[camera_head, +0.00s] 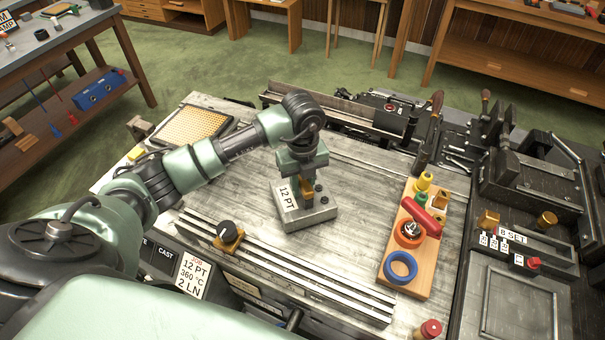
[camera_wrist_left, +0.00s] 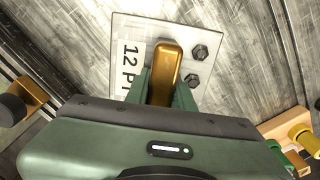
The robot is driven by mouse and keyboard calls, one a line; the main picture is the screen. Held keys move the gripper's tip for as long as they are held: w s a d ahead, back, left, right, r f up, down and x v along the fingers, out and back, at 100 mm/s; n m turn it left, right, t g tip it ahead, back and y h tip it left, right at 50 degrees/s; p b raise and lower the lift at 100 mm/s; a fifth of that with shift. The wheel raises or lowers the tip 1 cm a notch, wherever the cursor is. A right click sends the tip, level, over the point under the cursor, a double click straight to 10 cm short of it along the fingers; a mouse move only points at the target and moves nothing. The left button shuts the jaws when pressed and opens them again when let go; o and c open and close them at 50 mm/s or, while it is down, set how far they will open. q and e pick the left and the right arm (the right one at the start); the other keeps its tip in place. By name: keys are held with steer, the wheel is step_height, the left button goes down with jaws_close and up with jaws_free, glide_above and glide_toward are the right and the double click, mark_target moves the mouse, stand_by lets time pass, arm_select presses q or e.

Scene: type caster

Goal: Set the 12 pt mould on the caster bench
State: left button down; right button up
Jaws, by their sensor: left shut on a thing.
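The 12 pt mould (camera_head: 318,218) is a grey metal block with a white "12 PT" label, two dark bolts and a brass grip. It is at the middle of the caster bench (camera_head: 345,165), a worn grey metal top. My left gripper (camera_head: 306,188) points down and is shut on the brass grip. In the left wrist view the fingers (camera_wrist_left: 166,92) clasp the grip of the mould (camera_wrist_left: 192,38), and my gripper body hides the mould's near part. The mould looks level and at or very close to the bench top; I cannot tell whether it touches. My right gripper is not in view.
A long metal rail (camera_head: 290,270) with a black knob runs along the front. A wooden board (camera_head: 428,268) with rings and a red-handled tool lies to the right. A perforated yellow plate (camera_head: 195,126) lies at the back left. Dark machinery (camera_head: 530,190) fills the far right.

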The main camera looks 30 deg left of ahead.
arm_select(q)
steer(key=shift+w, duration=0.1)
steer(key=shift+f, duration=0.15)
steer(key=c, duration=1.2)
jaws_free()
steer(key=shift+f, duration=0.1)
steer(key=shift+s, duration=0.2)
steer(key=shift+r, duration=0.2)
steer(key=shift+w+r+b, duration=0.15)
steer(key=shift+r+b, duration=0.15)
steer(key=shift+b, duration=0.05)
step_height(320, 180, up, 10)
steer(key=b, duration=0.2)
steer(key=shift+b, duration=0.35)
steer(key=shift+r, duration=0.65)
